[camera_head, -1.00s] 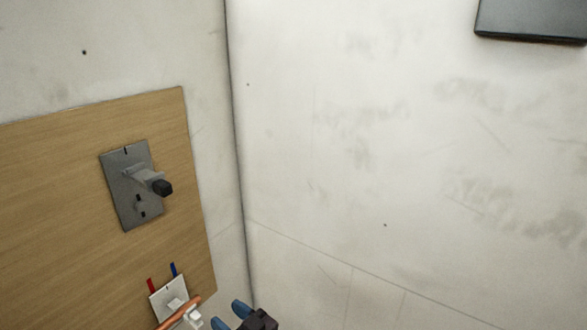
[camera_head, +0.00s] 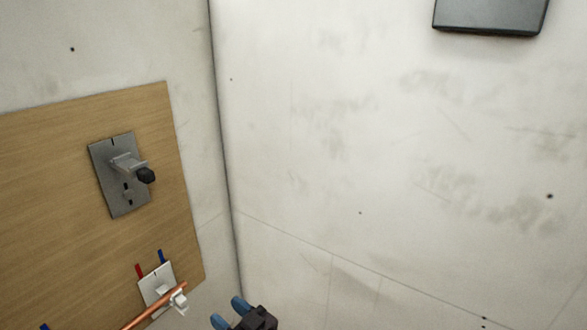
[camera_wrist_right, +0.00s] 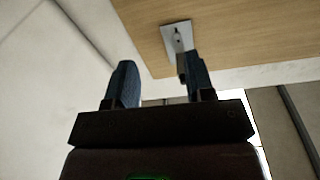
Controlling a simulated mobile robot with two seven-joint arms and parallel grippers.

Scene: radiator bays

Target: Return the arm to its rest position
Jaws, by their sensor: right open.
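My right gripper (camera_head: 229,312) shows at the bottom edge of the head view, its blue fingertips apart with nothing between them. It is to the right of the white plate and copper pipe, apart from them. In the right wrist view the same gripper (camera_wrist_right: 158,85) has its two blue fingers spread and empty, with the wooden board beyond. Of my left gripper, at most a small blue tip (camera_head: 45,326) shows at the bottom left edge of the head view; its jaws are hidden.
A wooden board (camera_head: 60,220) on the left wall carries a grey plate with a dark-knobbed lever (camera_head: 118,190). Below is a white plate (camera_head: 155,275) with red and blue marks and a copper pipe (camera_head: 150,308). A dark box (camera_head: 490,15) hangs upper right. The right wall is otherwise bare.

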